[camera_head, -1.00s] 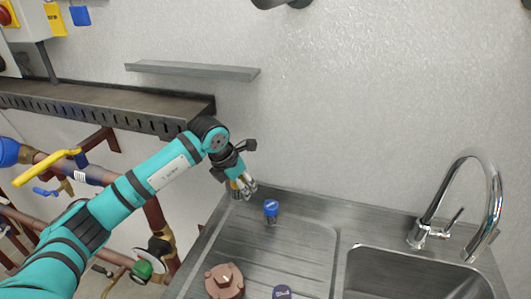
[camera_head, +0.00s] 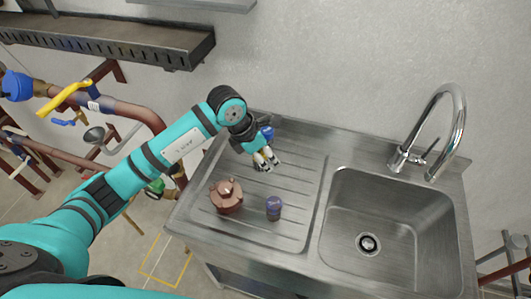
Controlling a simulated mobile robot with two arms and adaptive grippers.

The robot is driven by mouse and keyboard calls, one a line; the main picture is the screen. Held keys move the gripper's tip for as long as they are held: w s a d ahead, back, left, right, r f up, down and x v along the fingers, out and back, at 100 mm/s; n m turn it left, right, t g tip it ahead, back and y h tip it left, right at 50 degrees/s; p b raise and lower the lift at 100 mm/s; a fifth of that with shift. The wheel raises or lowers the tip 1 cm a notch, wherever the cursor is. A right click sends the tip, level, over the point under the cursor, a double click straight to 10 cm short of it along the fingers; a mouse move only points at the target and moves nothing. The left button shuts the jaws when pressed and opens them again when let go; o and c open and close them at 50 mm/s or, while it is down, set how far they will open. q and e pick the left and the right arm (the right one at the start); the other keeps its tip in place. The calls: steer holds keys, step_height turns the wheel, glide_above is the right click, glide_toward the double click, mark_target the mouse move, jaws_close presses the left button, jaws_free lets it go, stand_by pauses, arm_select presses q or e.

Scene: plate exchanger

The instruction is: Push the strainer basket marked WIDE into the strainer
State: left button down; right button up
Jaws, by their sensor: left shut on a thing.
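My left gripper (camera_head: 265,161) is over the ribbed drainboard, between the blue-topped piece and the purple-topped piece. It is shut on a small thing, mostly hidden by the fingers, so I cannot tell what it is. A blue-topped small piece (camera_head: 267,132) stands behind the gripper, partly hidden by it. A purple-topped small piece (camera_head: 274,205) stands upright in front. A reddish-brown lidded part (camera_head: 226,195) sits left of that. The lettering is too small to read, so I cannot tell which piece is marked WIDE. My right gripper is not in view.
The steel sink basin (camera_head: 345,200) is empty, with a chrome tap (camera_head: 440,130) behind it. Pipes with a yellow-handled valve (camera_head: 66,97) run at the left, below a steel cable tray (camera_head: 130,38). The drainboard's front right is clear.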

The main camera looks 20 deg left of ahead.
arm_select(q)
steer(key=b, duration=0.3)
glide_above(271, 179)
steer(key=a, duration=0.1)
steer(key=f, duration=0.5)
steer(key=shift+s+a+f, duration=0.1)
steer(key=shift+s+f, duration=0.2)
steer(key=shift+s, duration=0.1)
steer(key=shift+f+b, duration=0.4)
steer(key=shift+f, duration=0.35)
steer(key=c, duration=0.9)
jaws_free()
steer(key=shift+r, duration=0.1)
step_height(271, 179, up, 5)
steer(key=p, duration=0.3)
steer(key=shift+r+p, duration=0.15)
steer(key=shift+p, duration=0.15)
steer(key=shift+r+p, duration=1.1)
steer(key=shift+r, duration=0.75)
